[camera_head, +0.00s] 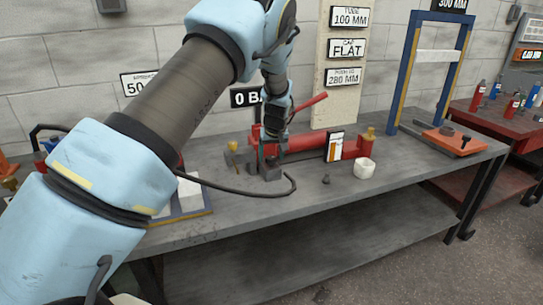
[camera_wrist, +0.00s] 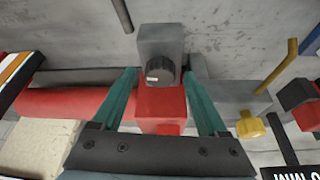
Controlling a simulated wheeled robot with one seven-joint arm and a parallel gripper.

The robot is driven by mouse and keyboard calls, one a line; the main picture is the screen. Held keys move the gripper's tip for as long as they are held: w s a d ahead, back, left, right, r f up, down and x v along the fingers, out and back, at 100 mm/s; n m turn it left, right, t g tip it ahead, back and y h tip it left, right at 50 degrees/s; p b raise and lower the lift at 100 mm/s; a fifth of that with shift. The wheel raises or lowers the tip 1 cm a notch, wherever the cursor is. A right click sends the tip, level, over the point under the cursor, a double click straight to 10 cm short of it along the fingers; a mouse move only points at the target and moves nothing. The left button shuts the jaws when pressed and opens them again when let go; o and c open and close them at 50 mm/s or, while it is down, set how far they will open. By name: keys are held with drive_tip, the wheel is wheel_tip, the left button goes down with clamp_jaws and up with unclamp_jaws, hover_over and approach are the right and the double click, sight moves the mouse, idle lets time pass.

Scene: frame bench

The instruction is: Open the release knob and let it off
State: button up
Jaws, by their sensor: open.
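The release knob (camera_wrist: 160,70) is a small dark round knob with a ribbed edge and a pale mark, on a grey block (camera_wrist: 160,40) at the end of the red hand pump (camera_wrist: 65,103). In the wrist view my gripper (camera_wrist: 159,76) is open, one teal finger on each side of the knob, with visible gaps. I cannot tell how deep the fingertips reach around it. In the head view the red pump (camera_head: 350,148) lies on the bench, its red lever (camera_head: 308,103) slanting up. My gripper (camera_head: 270,150) is over its left end; the knob cannot be made out there.
The grey bench (camera_head: 400,165) holds a white cup (camera_head: 364,168) and a small dark piece (camera_head: 326,180). A yellow knob (camera_wrist: 250,127) is right of my fingers. A black hose (camera_head: 285,193) curves across the bench. A blue press frame (camera_head: 405,70) stands at the right end.

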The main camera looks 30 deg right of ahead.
drive_tip(key=shift+r, duration=0.1)
drive_tip(key=b+v, duration=0.2)
drive_tip(key=v, duration=0.8)
drive_tip(key=shift+s+r, duration=0.2)
drive_tip(key=shift+r, duration=0.05)
drive_tip(key=a+r+n+g+p, duration=0.1)
drive_tip(key=a+r+p, duration=0.1)
drive_tip(key=a, duration=2.2)
drive_tip(key=s+a+g+y, duration=0.1)
drive_tip(key=s+a, duration=1.4)
drive_tip(key=a, duration=0.4)
drive_tip(key=shift+s+a+r+n+g+p, duration=0.2)
drive_tip(key=shift+a+n+g+p, duration=0.1)
drive_tip(key=shift+a+n+p, duration=0.1)
